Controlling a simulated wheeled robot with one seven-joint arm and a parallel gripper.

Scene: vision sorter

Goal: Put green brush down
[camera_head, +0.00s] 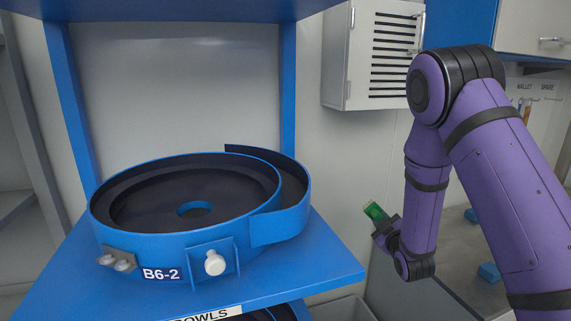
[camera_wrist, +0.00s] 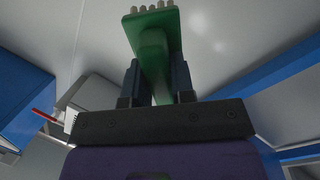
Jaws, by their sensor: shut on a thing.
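The green brush (camera_head: 375,211) is held at the end of my purple arm, right of the blue shelf. My gripper (camera_head: 386,228) is shut on it, in the air. In the wrist view the green brush (camera_wrist: 153,42) stands out beyond the two dark fingers of my gripper (camera_wrist: 155,82). Its flat green end with a row of pale bristle tufts points away from the gripper. The part between the fingers is partly hidden.
A blue shelf (camera_head: 335,268) bears a blue and black round bowl (camera_head: 150,243) marked B6-2. A grey vented cabinet (camera_head: 357,60) hangs on the wall behind. A grey counter (camera_head: 463,262) with blue pieces (camera_head: 489,272) lies at right, partly behind my arm.

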